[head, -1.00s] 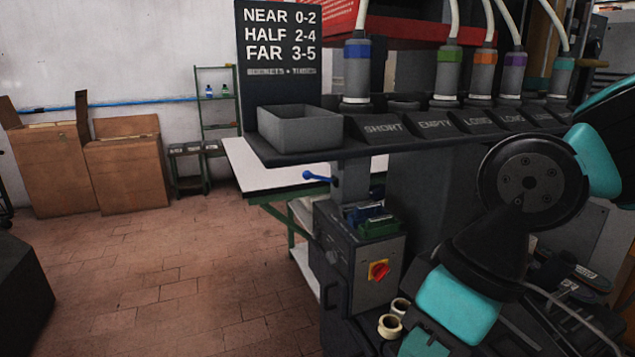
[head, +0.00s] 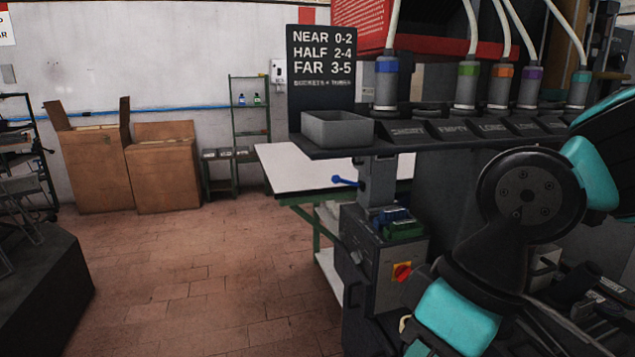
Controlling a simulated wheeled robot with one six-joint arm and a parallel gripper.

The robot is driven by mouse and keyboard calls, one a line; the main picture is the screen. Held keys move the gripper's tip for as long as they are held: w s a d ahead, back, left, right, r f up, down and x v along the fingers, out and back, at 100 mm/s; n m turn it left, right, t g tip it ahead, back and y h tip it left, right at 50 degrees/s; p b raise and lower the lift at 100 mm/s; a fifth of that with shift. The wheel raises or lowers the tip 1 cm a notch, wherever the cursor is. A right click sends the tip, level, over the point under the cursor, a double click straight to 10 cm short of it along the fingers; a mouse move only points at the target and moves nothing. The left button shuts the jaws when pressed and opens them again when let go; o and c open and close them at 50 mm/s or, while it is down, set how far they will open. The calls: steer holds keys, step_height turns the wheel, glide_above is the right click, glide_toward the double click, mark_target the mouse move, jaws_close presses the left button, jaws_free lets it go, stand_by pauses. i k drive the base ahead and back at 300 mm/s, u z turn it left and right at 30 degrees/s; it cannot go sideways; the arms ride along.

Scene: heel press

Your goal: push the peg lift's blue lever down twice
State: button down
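The blue lever (head: 345,181) sticks out to the left from a dark grey column (head: 377,182) under the shelf with the grey bin. Its round knob is at the left end, and nothing touches it. My arm, with teal covers, fills the right side of the head view, to the right of the lever and well apart from it in the picture. My gripper is not in view.
A grey bin (head: 338,130) stands on the shelf above the lever. Below is a cabinet with a red knob (head: 402,272). A white-topped table (head: 290,170) stands behind. Cardboard boxes (head: 165,172) are at the back left. The brick floor at left centre is clear; a dark block (head: 45,280) stands far left.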

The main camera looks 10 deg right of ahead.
mark_target(335, 179)
steer(key=u, duration=0.5)
steer(key=k, duration=0.55)
steer(key=u, duration=0.8)
steer(key=i, duration=0.75)
steer(key=u, duration=0.45)
steer(key=i, duration=1.9)
steer(key=z, duration=1.65)
steer(key=i, duration=0.75)
steer(key=z, duration=0.65)
